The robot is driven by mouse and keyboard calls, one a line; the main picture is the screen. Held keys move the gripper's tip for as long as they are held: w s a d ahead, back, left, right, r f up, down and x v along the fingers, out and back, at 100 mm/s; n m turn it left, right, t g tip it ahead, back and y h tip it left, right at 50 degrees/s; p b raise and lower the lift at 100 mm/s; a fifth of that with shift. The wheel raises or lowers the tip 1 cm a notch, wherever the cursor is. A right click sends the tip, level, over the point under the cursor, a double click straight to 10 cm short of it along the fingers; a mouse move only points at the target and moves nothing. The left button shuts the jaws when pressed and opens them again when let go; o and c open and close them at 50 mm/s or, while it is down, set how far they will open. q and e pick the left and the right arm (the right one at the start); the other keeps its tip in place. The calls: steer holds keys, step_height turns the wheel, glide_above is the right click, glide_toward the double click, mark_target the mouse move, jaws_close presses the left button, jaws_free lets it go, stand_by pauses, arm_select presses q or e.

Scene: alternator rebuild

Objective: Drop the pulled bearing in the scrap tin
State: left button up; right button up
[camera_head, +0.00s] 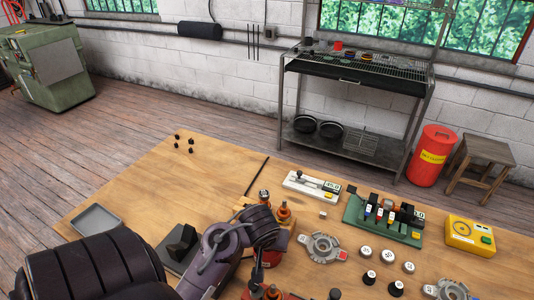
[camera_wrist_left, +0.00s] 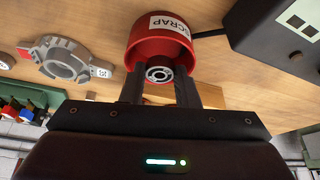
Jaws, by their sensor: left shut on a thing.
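In the left wrist view, my left gripper (camera_wrist_left: 160,80) is shut on a small metal bearing (camera_wrist_left: 158,74), a ring held between the two fingertips. The red scrap tin (camera_wrist_left: 145,36), with a white SCRAP label, is just beyond the fingertips, and the bearing overlaps its near end in the picture. I cannot tell whether the bearing is inside the rim or short of it. In the head view, my left arm reaches over the front of the bench and hides its fingers and the bearing. My right gripper is in neither view.
A grey alternator housing (camera_head: 323,247), a green rack (camera_head: 382,220) and a yellow box (camera_head: 470,235) stand right of the arm. Several small round parts lie at the front right. A grey tray (camera_head: 96,219) sits on the left. The bench's far left is mostly clear.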

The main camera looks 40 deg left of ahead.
arm_select(q)
steer(key=o, duration=1)
steer(key=c, duration=0.4)
steer(key=shift+o, duration=0.2)
steer(key=shift+r, duration=0.1)
step_height(320, 180, up, 8)
steer(key=p, duration=0.8)
steer(key=shift+p, duration=0.35)
